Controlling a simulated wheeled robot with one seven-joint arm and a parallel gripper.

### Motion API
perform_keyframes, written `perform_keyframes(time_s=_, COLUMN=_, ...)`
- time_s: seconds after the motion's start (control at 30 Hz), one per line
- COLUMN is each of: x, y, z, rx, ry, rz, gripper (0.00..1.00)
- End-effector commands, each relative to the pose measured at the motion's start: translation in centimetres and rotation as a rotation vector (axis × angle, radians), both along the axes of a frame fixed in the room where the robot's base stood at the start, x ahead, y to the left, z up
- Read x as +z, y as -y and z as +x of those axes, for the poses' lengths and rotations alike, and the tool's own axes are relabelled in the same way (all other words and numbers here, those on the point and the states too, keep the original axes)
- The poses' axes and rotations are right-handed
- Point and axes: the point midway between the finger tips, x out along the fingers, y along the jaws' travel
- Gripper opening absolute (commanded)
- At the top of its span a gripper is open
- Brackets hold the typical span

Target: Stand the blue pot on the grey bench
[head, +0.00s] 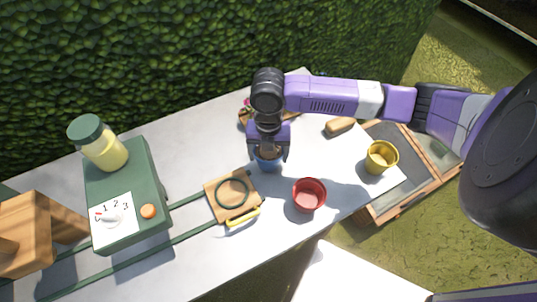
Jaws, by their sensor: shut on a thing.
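The blue pot (268,164) is in the head view near the middle, directly under my gripper (268,152). My gripper points down and is shut on the pot, hiding its upper part. The pot is over the pale grey bench (330,163); I cannot tell whether its base touches the top. A red pot (309,196) stands to its lower right and a yellow pot (381,157) further right, near the bench's right end.
A wooden board with a green ring (232,194) and a yellow-handled tool (242,217) lies left of the pot. Further left are a green box (128,200) with a dial and a yellow jar (103,146). A hedge (200,50) runs behind.

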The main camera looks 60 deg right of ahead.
Motion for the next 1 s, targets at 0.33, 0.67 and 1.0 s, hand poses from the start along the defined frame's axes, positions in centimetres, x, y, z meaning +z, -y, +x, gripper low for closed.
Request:
perform_keyframes(time_s=0.33, x=-1.2, y=0.0, z=0.0, rx=0.001, ry=0.0, rz=-0.001, gripper=0.23)
perform_keyframes(time_s=0.67, x=-1.5, y=0.0, z=0.0, rx=0.001, ry=0.0, rz=-0.001, gripper=0.99)
perform_keyframes(time_s=1.0, x=-0.9, y=0.0, z=0.0, rx=0.001, ry=0.002, rz=-0.001, gripper=0.99)
